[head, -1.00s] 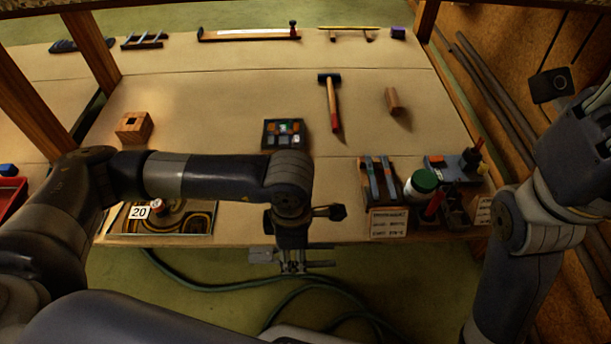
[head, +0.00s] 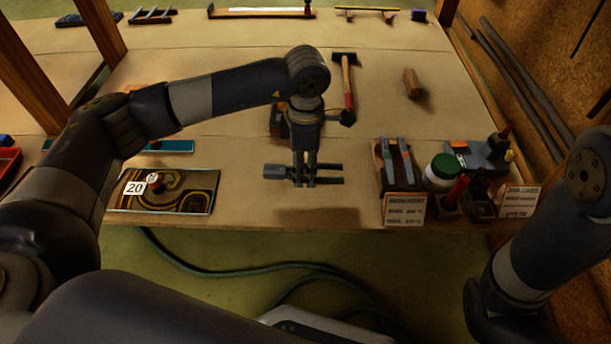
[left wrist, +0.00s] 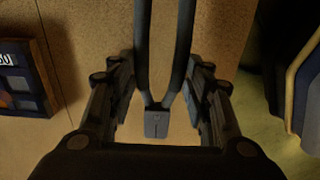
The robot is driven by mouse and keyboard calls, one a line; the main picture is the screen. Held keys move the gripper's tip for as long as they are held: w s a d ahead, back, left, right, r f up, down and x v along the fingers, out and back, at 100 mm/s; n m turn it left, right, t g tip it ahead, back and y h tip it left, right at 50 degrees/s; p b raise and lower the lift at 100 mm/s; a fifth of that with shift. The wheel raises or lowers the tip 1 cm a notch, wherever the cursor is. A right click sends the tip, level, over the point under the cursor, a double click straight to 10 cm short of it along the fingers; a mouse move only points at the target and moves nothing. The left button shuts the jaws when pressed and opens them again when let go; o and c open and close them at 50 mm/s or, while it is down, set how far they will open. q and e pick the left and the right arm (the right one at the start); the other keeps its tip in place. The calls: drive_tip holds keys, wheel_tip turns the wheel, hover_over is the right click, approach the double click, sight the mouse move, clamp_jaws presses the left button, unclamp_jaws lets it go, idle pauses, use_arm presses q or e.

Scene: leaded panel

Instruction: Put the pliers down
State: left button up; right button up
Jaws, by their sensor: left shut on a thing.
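My left gripper (head: 304,180) points down over the front middle of the table (head: 240,190). It is shut on the pliers (head: 282,171), which lie level across it, with a grey blocky head on the left and two dark handles reaching right. A shadow on the tabletop in front shows the pliers held above the wood. In the left wrist view, the grey head of the pliers (left wrist: 157,122) sits between my fingers and the dark handles spread away upward. My right arm shows at the right edge, but its gripper is out of view.
To the right stand a wooden holder (head: 386,182) with upright tools, a white jar with a green lid (head: 443,170) and small labelled boxes. A patterned panel (head: 185,190) marked 20 lies left. A hammer (head: 347,85) and wood block (head: 413,83) lie farther back. The front middle is clear.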

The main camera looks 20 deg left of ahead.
sight(305, 174)
use_arm(q)
drive_tip(key=shift+w+a+f, duration=0.1)
drive_tip(key=shift+w, duration=0.3)
wheel_tip(305, 174, down, 4)
drive_tip(key=b, duration=0.3)
drive_tip(key=shift+r+b, duration=0.2)
drive_tip(key=shift+b, duration=0.1)
drive_tip(key=shift+r, duration=0.1)
drive_tip(key=o, duration=1.5)
drive_tip(key=shift+s, duration=0.1)
drive_tip(key=shift+o, duration=0.2)
